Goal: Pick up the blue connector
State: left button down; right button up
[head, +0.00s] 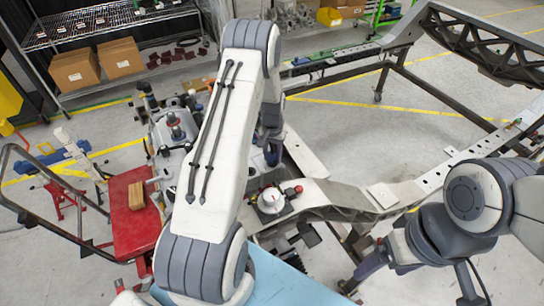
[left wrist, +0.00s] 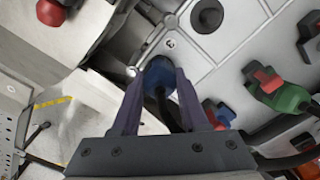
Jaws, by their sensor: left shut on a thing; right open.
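The blue connector (left wrist: 158,72) is round and sits between the two fingers of my left gripper (left wrist: 157,84) in the left wrist view. The fingers are shut on it. It is against a light grey panel, and I cannot tell whether it is clear of its seat. In the head view my left gripper (head: 271,148) points down beside the chassis, largely hidden by my own arm, with a small blue patch at its tips. My right gripper (head: 364,272) is open and seems empty, low at the right above the fixture, partly hidden by its wrist.
A green connector with a red clip (left wrist: 285,95) and a red knob (left wrist: 52,11) are near the left gripper. The grey chassis beam (head: 345,198) runs to the right. A red cart (head: 128,190) stands left. Shelving with boxes (head: 97,62) is behind.

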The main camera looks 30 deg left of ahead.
pick_arm(q)
jog(key=shift+r, duration=0.3)
jog(key=r+b, duration=0.1)
jog(key=d+r+b, duration=0.1)
jog(key=r, duration=0.1)
jog(key=shift+w+r, duration=0.1)
jog(key=shift+r, duration=0.15)
jog(key=d+r+b, duration=0.3)
jog(key=d+r, duration=0.3)
jog(key=d, duration=0.4)
jog(key=shift+w+d+r, duration=0.2)
jog(key=shift+d+r, duration=0.1)
jog(key=shift+d, duration=0.05)
